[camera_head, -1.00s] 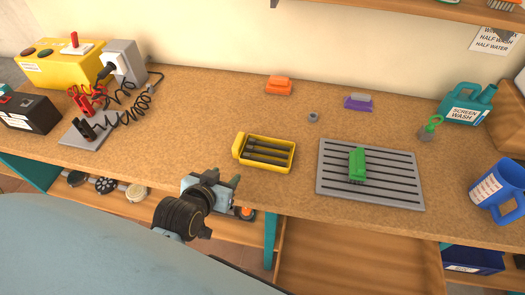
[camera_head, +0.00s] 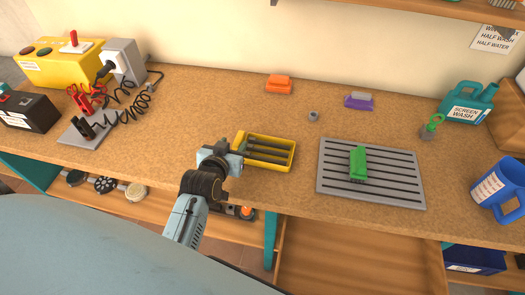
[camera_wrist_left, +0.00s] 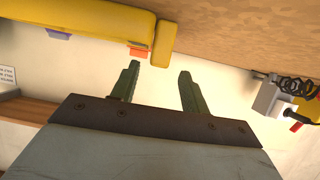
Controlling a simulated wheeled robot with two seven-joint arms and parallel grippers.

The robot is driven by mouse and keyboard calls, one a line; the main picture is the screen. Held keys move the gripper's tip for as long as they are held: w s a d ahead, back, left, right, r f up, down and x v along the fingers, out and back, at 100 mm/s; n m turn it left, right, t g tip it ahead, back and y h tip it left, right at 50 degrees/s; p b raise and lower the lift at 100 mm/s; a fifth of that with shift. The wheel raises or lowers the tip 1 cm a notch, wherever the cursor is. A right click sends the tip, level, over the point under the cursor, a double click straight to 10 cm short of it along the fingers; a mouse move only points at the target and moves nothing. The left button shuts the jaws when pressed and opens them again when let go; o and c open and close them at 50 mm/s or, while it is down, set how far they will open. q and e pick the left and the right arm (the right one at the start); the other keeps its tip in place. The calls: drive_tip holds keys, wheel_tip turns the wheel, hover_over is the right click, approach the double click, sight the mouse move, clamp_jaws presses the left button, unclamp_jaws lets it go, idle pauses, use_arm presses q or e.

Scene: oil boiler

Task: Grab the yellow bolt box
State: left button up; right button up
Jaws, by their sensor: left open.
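The yellow bolt box (camera_head: 287,166) lies on the wooden workbench, with several dark bars inside it. My left gripper (camera_head: 238,147) is at the box's left end and hides part of that end in the head view. In the left wrist view, the two green fingers of the gripper (camera_wrist_left: 159,68) are apart with nothing between them. The yellow box (camera_wrist_left: 85,18) spans the top left there, and its end piece (camera_wrist_left: 163,45) is just beyond the fingertips. My right gripper is not in view.
A grey slatted tray (camera_head: 409,190) with a green brush (camera_head: 357,163) is right of the box. Orange (camera_head: 279,84) and purple (camera_head: 359,101) brushes and a small grey nut (camera_head: 313,116) lie behind. A yellow charger (camera_head: 60,62) stands far left. The bench between is clear.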

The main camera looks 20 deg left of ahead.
sight(238, 140)
use_arm(q)
drive_tip(key=x, duration=0.3)
drive_tip(key=shift+w+d+f, duration=0.15)
drive_tip(key=shift+w+f, duration=0.05)
drive_tip(key=shift+w, duration=0.15)
clamp_jaws()
